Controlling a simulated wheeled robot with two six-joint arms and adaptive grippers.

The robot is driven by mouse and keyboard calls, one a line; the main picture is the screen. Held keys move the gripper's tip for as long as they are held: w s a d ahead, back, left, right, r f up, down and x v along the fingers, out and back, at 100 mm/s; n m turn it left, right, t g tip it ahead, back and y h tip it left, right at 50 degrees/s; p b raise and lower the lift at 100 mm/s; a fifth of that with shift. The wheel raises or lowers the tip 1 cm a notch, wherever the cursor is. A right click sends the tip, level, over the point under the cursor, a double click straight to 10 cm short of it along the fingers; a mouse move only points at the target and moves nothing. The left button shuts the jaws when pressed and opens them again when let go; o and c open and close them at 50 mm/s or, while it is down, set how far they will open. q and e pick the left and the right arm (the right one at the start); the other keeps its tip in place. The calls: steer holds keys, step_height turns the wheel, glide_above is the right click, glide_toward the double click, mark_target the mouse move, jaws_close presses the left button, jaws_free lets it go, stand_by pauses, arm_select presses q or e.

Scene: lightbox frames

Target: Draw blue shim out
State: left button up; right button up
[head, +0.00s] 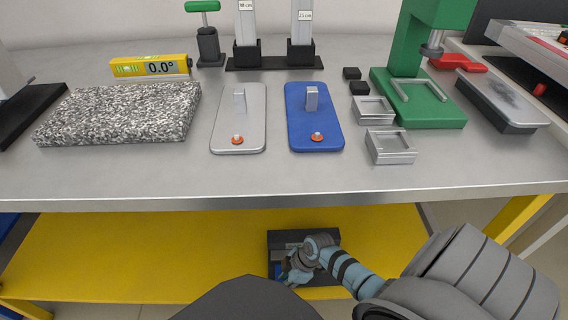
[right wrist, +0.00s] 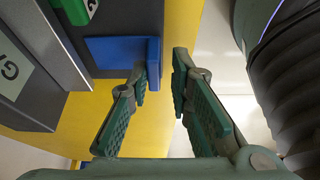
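In the right wrist view the blue shim (right wrist: 112,53) is a flat blue piece with a raised end tab (right wrist: 153,64), set in a dark grey holder (right wrist: 120,20). My right gripper (right wrist: 160,75) is open, its two green-padded fingers apart. The tab appears between the fingertips, nearer the left one; I cannot tell whether they touch. In the head view my right gripper (head: 290,272) is low over the dark box (head: 318,238) on the yellow shelf. My left gripper is not in view.
The metal bench (head: 450,175) overhangs the yellow shelf (head: 150,250). On the bench are a granite block (head: 120,112), a grey plate (head: 238,115), a blue plate (head: 312,125) and a green press (head: 425,100). The shelf left of the box is clear.

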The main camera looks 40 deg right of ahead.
steer(key=v, duration=1.2)
